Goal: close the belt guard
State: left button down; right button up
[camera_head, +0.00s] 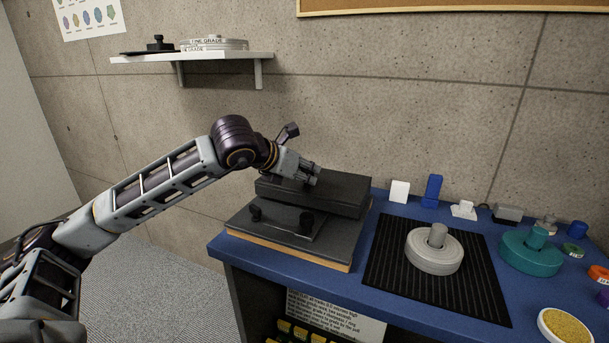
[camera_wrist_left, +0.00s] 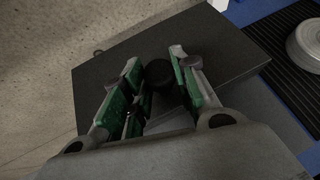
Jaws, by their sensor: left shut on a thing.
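The belt guard (camera_head: 338,193) is a dark, flat box-like cover at the back of a black machine base (camera_head: 320,247). My left gripper (camera_head: 311,177) is over the guard's top, coming from the left. In the left wrist view the guard's dark face (camera_wrist_left: 222,58) spreads beneath the gripper (camera_wrist_left: 157,88). A round black knob (camera_wrist_left: 158,74) is between the green-padded fingers, which are shut on it. The knob's lower part is hidden. My right gripper is not in view.
The base stands on the left end of a blue bench (camera_head: 380,319). To its right, a grey lap (camera_head: 434,251) lies on a black ribbed mat (camera_head: 385,272), with a teal lap (camera_head: 531,250) beyond. A white shelf (camera_head: 200,57) hangs on the wall above.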

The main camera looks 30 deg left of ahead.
pick_arm(q)
jog(key=shift+f, duration=0.3)
jog(key=shift+s, duration=0.1)
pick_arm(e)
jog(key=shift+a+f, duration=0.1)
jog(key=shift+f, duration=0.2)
pick_arm(q)
jog(key=c, duration=1.1)
grip_release()
jog(key=shift+r, duration=0.15)
jog(key=shift+r, duration=0.15)
jog(key=shift+v, duration=5.75)
jog(key=shift+s, duration=0.15)
jog(key=shift+r, duration=0.25)
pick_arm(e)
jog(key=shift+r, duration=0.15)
